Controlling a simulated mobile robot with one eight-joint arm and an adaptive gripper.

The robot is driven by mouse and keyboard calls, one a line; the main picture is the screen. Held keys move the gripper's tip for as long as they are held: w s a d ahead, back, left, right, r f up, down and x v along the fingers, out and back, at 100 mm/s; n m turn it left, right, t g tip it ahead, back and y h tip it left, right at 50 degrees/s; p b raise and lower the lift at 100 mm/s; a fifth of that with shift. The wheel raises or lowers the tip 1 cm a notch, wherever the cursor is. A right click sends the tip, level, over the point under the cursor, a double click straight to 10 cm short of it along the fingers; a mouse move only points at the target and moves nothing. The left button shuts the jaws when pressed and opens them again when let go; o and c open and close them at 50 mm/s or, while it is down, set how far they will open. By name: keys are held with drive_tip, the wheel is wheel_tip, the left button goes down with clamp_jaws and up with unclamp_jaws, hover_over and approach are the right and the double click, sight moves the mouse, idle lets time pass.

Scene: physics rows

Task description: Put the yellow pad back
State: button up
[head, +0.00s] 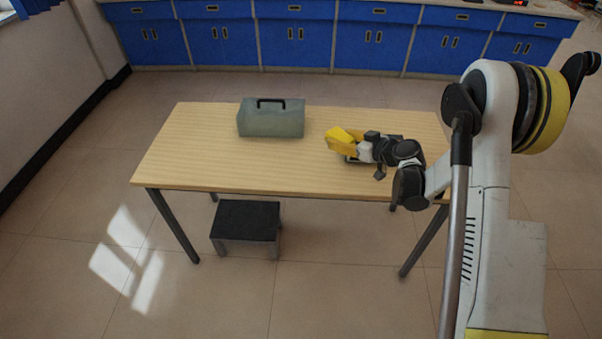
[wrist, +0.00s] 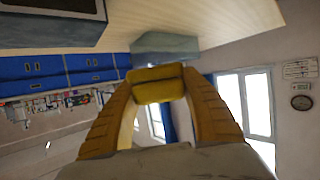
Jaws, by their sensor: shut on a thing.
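The yellow pad (wrist: 157,84) shows in the wrist view as a small block with rounded edges, between the tips of my gripper's two yellow fingers. My gripper (head: 347,142) is shut on it. In the head view the pad (head: 337,135) is at the left end of the gripper, over the right half of the wooden table (head: 215,170). The pad and fingers are nearly the same yellow there, so their border is hard to tell. A flat grey and dark thing (head: 352,159) shows partly beneath the gripper, mostly hidden by it.
A grey-green toolbox (head: 270,122) with a dark handle stands on the table, left of my gripper. A black-topped step stool (head: 246,221) is on the floor under the table's front. The table's left part is clear. Blue cabinets (head: 290,42) line the back.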

wheel_tip(320, 180, down, 3)
drive_tip(key=a, duration=0.2)
drive_tip(key=b, duration=0.5)
hover_over(301, 170)
wheel_tip(301, 170, down, 6)
drive_tip(key=shift+f, duration=0.25)
drive_tip(key=shift+f+b, duration=0.95)
drive_tip(key=shift+f, duration=0.95)
drive_tip(key=shift+f, duration=0.15)
drive_tip(key=o, duration=1.2)
